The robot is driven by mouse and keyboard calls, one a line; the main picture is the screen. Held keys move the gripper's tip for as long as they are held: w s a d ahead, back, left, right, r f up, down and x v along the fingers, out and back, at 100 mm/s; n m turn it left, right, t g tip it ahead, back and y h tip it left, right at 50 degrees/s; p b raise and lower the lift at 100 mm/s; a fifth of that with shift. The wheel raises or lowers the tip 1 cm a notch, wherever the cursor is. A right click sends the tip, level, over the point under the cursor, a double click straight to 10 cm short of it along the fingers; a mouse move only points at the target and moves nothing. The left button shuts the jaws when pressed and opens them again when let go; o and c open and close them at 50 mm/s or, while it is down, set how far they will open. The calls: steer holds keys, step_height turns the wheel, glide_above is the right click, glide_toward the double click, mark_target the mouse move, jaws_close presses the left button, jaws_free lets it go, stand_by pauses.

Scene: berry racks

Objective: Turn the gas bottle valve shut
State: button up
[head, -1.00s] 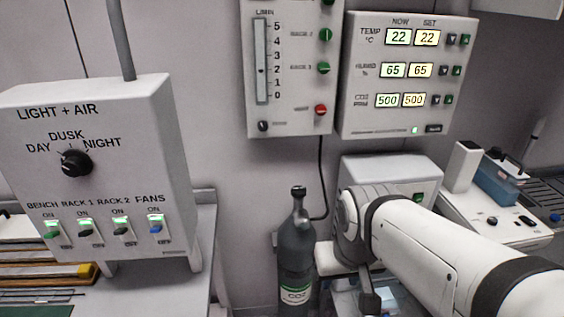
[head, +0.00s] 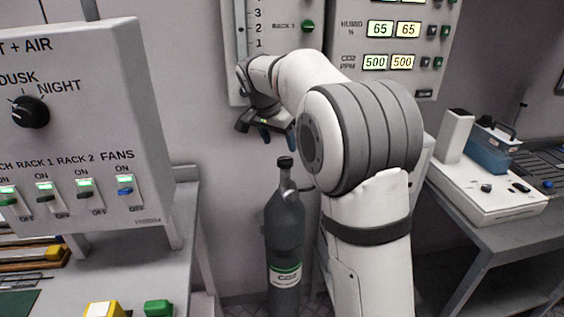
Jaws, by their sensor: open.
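The gas bottle (head: 285,235) is a dark grey cylinder with a green and white CO2 label, standing upright on the floor against the wall. Its valve has a black knob (head: 285,162) on top of a grey neck, with a hose fitting on the right side. My gripper (head: 277,138) is above and slightly left of the knob, pointing down, with its dark fingers apart and empty. It does not touch the valve. My arm hides part of the wall behind and the area right of the bottle.
A light and air switch box (head: 90,130) stands close on the left, above a bench (head: 170,260). A flow meter panel (head: 236,60) and a display panel (head: 440,75) hang on the wall behind my arm. A table with a white device (head: 480,185) is at the right.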

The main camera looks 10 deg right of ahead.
mark_target(285, 160)
steer(key=x, duration=0.8)
steer(key=shift+w+b, duration=0.3)
steer(key=shift+w, duration=0.1)
steer(key=shift+c, duration=0.2)
steer(key=c, duration=0.9)
